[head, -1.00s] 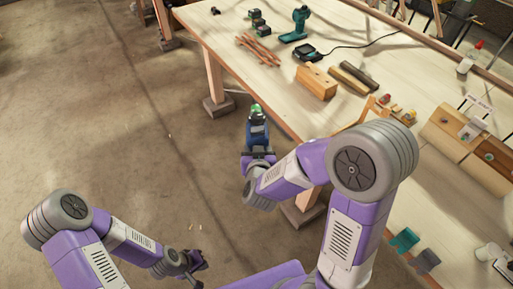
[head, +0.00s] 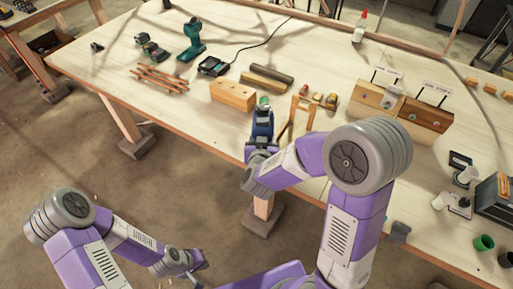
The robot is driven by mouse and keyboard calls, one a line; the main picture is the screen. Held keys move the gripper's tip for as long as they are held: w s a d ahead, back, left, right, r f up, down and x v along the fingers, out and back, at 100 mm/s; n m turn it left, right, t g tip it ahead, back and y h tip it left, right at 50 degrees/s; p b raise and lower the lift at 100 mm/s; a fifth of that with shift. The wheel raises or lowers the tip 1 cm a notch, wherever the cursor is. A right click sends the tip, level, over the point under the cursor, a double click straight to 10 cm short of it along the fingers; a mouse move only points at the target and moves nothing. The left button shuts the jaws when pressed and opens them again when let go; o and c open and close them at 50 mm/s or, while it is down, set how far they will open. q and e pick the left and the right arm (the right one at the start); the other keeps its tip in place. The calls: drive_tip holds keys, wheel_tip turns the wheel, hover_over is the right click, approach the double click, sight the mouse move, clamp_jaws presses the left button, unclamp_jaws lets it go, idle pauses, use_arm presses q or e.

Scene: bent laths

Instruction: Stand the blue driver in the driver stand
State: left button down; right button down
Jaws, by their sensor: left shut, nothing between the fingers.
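The blue driver (head: 262,122), with a green end pointing away from me, is in my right gripper (head: 262,144) at the bench's near edge. The fingers look closed around its near end; my wrist partly hides them. My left gripper (head: 197,264) is shut and empty, low on the left and away from the bench. Two wooden blocks with small signs, a left one (head: 368,95) and a right one (head: 426,117), stand at the right of the bench. The sign lettering is too small to read, so I cannot tell which is the driver stand.
On the workbench (head: 320,60), a wooden block with holes (head: 233,97) and dark bars (head: 268,78) lie just beyond the driver. A wooden frame (head: 297,115) stands close on its right. A teal power tool (head: 192,42) and bent laths (head: 160,77) are farther left.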

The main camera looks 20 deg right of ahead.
drive_tip(key=w+d+f+m+g+h+b, duration=0.1)
drive_tip(key=w+d+m+h, duration=0.1)
drive_tip(key=w+d, duration=0.2)
drive_tip(key=w+d+m+g+h+b, duration=0.2)
drive_tip(key=w+d+m+h, duration=0.1)
drive_tip(key=d, duration=0.8)
drive_tip(key=shift+w+d+f+m+g, duration=0.15)
drive_tip(key=shift+w+f+m+g, duration=0.2)
drive_tip(key=shift+w, duration=0.45)
drive_tip(key=shift+p, duration=0.35)
drive_tip(key=shift+f+b, duration=1.1)
drive_tip(key=shift+f, duration=1.35)
idle(1.2)
drive_tip(key=shift+c, duration=1.6)
unclamp_jaws()
drive_tip(key=shift+s, duration=0.15)
drive_tip(key=shift+f, duration=0.25)
drive_tip(key=p+v, duration=0.1)
drive_tip(key=v, duration=0.6)
drive_tip(key=shift+a+r, duration=0.3)
drive_tip(key=shift+a, duration=0.05)
